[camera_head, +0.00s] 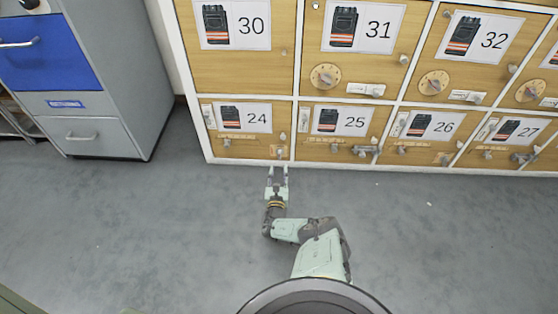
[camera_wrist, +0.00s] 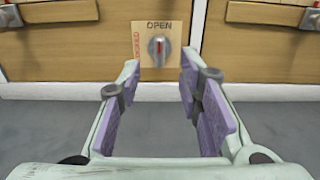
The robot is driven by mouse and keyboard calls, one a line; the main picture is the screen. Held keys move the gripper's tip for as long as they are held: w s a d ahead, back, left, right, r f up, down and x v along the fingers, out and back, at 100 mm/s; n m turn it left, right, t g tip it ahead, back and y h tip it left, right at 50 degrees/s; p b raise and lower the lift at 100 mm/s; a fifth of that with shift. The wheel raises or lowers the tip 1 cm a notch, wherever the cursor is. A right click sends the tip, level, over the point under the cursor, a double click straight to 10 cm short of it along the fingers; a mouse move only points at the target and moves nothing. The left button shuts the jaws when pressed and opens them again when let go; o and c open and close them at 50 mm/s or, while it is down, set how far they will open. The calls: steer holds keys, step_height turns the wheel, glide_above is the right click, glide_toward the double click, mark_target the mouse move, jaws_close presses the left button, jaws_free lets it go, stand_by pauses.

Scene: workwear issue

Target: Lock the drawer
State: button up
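A grey lock knob (camera_wrist: 156,47) with a red line sits on a small wooden plate (camera_wrist: 175,20). The plate reads OPEN above the knob and has red lettering, seemingly LOCKED, along its left side. The knob stands upright, its line toward OPEN. In the head view this knob (camera_head: 279,152) is at the lower right of front 24 (camera_head: 243,145). My gripper (camera_head: 278,169) is open, low in front of that corner. In the wrist view its purple-padded fingers (camera_wrist: 165,90) are spread either side of the knob's line, apart from it, with nothing between them.
Neighbouring fronts 25 (camera_head: 338,136), 26 (camera_head: 430,141) and 27 (camera_head: 510,147) have their own knobs and wooden handles. Larger fronts with dials stand above. A grey and blue cabinet (camera_head: 80,125) stands left. The grey floor (camera_head: 170,235) around my arm is clear.

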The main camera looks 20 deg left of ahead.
mark_target(280, 156)
steer(key=b+x, duration=0.1)
steer(key=x, duration=0.1)
steer(key=b+x, duration=0.1)
steer(key=x, duration=0.1)
steer(key=b+x, duration=0.1)
steer(key=x, duration=0.1)
steer(key=shift+w+a+f, duration=0.1)
steer(key=shift+f, duration=0.2)
steer(key=shift+w+a+r+b, duration=0.2)
steer(key=shift+w+b, duration=0.25)
steer(key=shift+w, duration=0.3)
steer(key=shift+c, duration=0.3)
jaws_close()
